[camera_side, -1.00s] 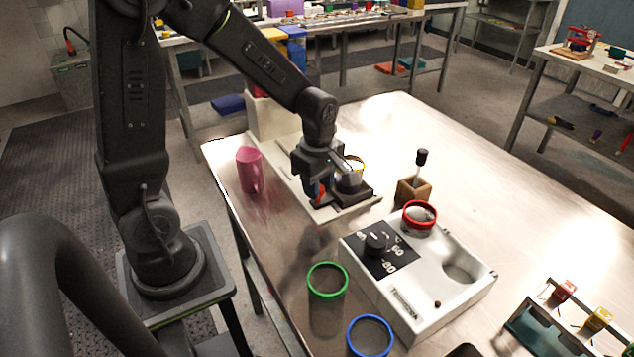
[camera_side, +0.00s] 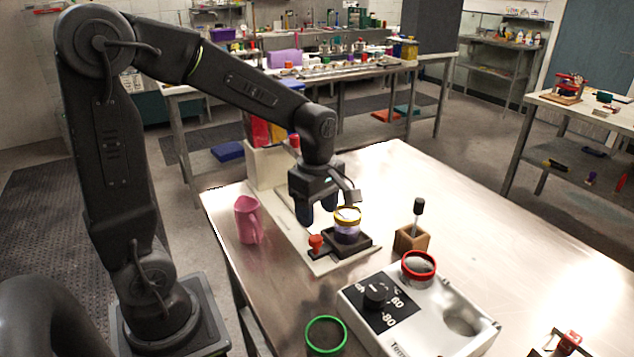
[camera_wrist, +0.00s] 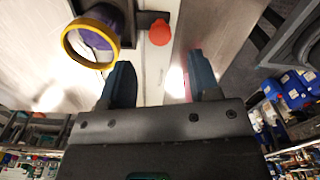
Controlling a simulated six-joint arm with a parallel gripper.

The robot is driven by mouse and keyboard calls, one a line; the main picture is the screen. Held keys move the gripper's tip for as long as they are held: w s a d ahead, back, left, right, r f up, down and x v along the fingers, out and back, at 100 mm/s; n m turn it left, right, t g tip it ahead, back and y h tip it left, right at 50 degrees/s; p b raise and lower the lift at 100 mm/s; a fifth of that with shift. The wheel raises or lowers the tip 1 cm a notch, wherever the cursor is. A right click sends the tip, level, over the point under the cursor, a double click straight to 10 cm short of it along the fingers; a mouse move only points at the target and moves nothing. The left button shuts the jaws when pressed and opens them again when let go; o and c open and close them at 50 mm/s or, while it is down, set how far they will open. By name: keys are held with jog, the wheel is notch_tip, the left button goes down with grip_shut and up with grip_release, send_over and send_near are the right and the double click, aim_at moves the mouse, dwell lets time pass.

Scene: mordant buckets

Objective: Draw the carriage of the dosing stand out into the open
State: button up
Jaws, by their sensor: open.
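The dosing stand has a long white base (camera_side: 287,214) with an upright column at its back end. Its black carriage (camera_side: 362,239) sits near the base's front end, well clear of the column. A yellow-rimmed bucket (camera_side: 347,232) with purple in it stands upright on the carriage. A red-orange knob (camera_side: 316,243) sticks up from the carriage's left side; it also shows in the wrist view (camera_wrist: 159,31). My gripper (camera_side: 318,212) is open and empty, above and behind the knob, apart from it. In the wrist view my open fingers (camera_wrist: 160,65) point toward the knob side.
A pink jug (camera_side: 247,220) stands left of the stand. A wooden block with a black-topped tool (camera_side: 411,238) stands to its right. In front are a white heater unit with a dial (camera_side: 400,318), a red-rimmed bucket (camera_side: 418,268) and a green-rimmed bucket (camera_side: 326,336). The table's right side is clear.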

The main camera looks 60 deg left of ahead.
notch_tip(320, 180, up, 7)
dwell(0.3)
jog(key=s+d+m+t, duration=0.2)
jog(key=s+m, duration=0.3)
jog(key=m, duration=0.5)
jog(key=s+d+r+m+t, duration=0.1)
jog(key=s+d+m+t, duration=0.2)
jog(key=s+m, duration=0.3)
jog(key=d+m, duration=0.1)
jog(key=m, duration=0.4)
jog(key=shift+s+r+t, duration=0.2)
jog(key=shift+t, duration=0.1)
